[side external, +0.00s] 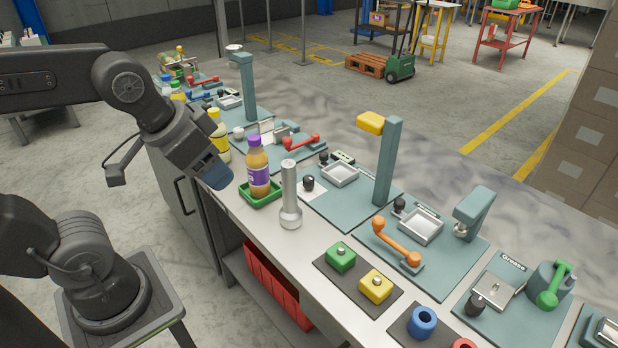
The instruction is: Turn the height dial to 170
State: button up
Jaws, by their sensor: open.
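My gripper (214,174) is at the left, above the near edge of the bench, just left of a bottle with a purple cap (258,168). It is open, seen from behind and the side, and no object shows in it. No dial marked as height can be read. Several black knobs sit on the teal station plates: one (308,183) on a white patch, one (399,205) behind the orange handle, and one (475,303) by the "Grease" plate. A small dark readout (342,157) lies behind the first; its digits are too small to read.
A teal post with a yellow head (370,122) rises mid-bench. A grey flashlight-shaped cylinder (290,195) stands upright near the front edge. The bottle stands in a green tray (262,201). An orange handle (397,243) and green (341,256) and yellow blocks (376,285) are to the right.

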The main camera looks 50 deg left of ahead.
jog(key=w+a+r+m+g, duration=0.2)
jog(key=w+m, duration=0.2)
jog(key=w, duration=0.4)
jog(key=m+g, duration=0.4)
jog(key=m, duration=0.8)
send_over(309, 177)
notch_tip(309, 177, down, 12)
notch_tip(309, 177, down, 13)
jog(key=shift+f, duration=0.2)
jog(key=c, duration=0.9)
